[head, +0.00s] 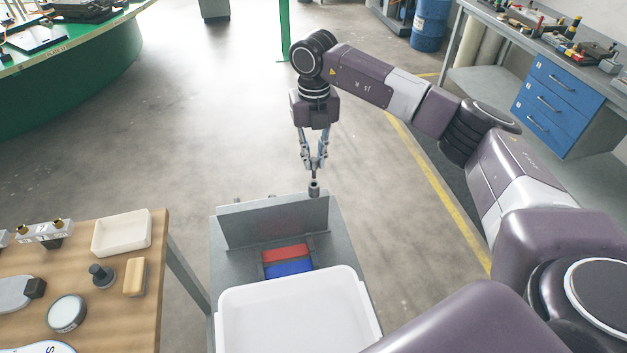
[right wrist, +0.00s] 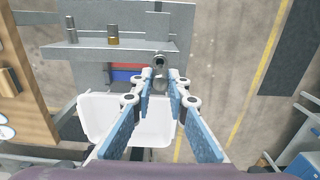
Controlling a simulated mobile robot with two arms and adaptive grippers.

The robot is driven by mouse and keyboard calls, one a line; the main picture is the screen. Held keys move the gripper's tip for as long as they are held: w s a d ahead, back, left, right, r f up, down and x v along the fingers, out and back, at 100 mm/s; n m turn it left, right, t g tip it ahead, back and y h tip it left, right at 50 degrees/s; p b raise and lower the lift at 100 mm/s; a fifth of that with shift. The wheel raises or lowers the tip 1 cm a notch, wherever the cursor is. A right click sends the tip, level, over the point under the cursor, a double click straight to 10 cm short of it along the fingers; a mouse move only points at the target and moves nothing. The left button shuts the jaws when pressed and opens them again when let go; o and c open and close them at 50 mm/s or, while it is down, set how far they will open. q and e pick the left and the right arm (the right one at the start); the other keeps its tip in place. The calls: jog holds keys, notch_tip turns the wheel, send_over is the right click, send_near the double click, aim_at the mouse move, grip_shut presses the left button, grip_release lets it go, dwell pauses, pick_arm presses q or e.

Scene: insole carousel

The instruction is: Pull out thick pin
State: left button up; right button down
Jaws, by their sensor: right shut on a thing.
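My right gripper (head: 314,164) points down over the grey metal fixture, its fingers shut on the upper end of a dark grey pin. The thick pin (head: 314,188) stands upright at the right end of the fixture's raised plate (head: 270,225). In the right wrist view the round pin (right wrist: 159,62) shows just beyond the fingertips of the gripper (right wrist: 160,76). I cannot tell how deep its lower end sits. A grey pin (right wrist: 71,29) and a brass-coloured one (right wrist: 113,33) stand further left along the fixture. My left gripper is not in view.
A white bin (head: 295,310) stands in front of the fixture, with red (head: 286,253) and blue (head: 288,268) blocks behind it. A wooden table (head: 100,260) with small parts is at left. A workbench with blue drawers (head: 555,105) is at right.

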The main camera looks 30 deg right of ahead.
aim_at(314, 159)
jog(key=shift+r, duration=0.1)
dwell(0.4)
jog(key=shift+r+p, duration=2.15)
jog(key=shift+r, duration=1.3)
